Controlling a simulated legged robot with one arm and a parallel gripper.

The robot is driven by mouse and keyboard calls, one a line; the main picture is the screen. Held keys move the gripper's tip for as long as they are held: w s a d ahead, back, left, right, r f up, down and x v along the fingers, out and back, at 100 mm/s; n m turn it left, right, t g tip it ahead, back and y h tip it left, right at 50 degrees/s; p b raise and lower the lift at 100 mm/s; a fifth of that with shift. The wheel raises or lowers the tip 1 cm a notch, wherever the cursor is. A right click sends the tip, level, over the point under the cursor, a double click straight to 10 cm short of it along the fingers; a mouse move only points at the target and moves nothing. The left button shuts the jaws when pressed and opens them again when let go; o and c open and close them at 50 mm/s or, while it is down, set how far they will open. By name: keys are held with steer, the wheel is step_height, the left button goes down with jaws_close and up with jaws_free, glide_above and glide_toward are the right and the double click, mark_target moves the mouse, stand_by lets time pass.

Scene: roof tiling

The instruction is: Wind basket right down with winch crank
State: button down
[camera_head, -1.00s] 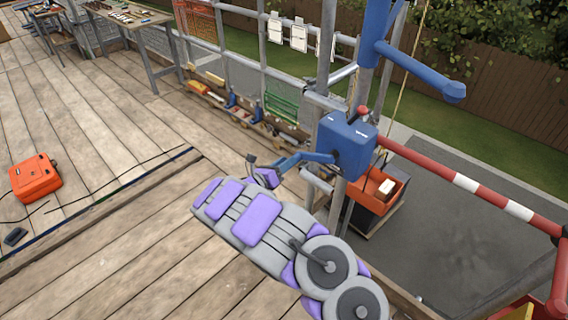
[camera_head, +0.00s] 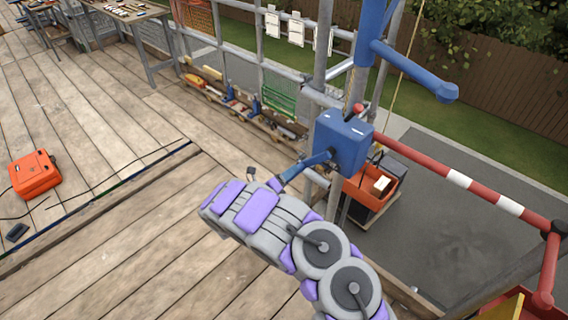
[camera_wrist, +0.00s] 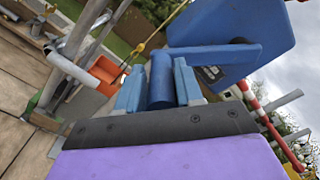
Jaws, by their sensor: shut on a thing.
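The blue winch (camera_head: 341,140) is mounted on a scaffold post. Its blue crank arm (camera_head: 306,168) points down and left. My gripper (camera_head: 276,185) is at the crank's end, mostly hidden by my arm in the head view. In the wrist view my gripper (camera_wrist: 160,88) has its two blue fingers shut on the crank handle (camera_wrist: 161,76), a blue cylinder. The crank arm (camera_wrist: 220,55) runs from the handle toward the winch box (camera_wrist: 235,25). The orange basket (camera_head: 356,190) hangs below and right of the winch, with a pale item inside. It also shows in the wrist view (camera_wrist: 103,69).
A red-and-white rail (camera_head: 480,192) runs right from the winch post. A blue hoist arm (camera_head: 415,70) is above, with a rope (camera_head: 402,82) beside it. An orange case (camera_head: 35,174) and cables lie on the planks at left. The near planks are clear.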

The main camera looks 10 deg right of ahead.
steer(key=s+d+f+n+p, duration=0.25)
steer(key=s+d+n, duration=0.55)
steer(key=s+n, duration=0.4)
steer(key=s+d+r+n+p, duration=0.2)
steer(key=s+r+n+p, duration=0.1)
steer(key=r, duration=0.4)
steer(key=s+d+r+n+p, duration=0.2)
steer(key=d+r+n+p, duration=0.1)
steer(key=r+p, duration=0.3)
steer(key=shift+s+r+n, duration=0.4)
steer(key=shift+r+n, duration=0.2)
steer(key=shift+n, duration=0.2)
steer(key=c, duration=0.8)
jaws_free()
steer(key=shift+w+a, duration=0.1)
steer(key=shift+a, duration=0.05)
steer(key=shift+f, duration=0.1)
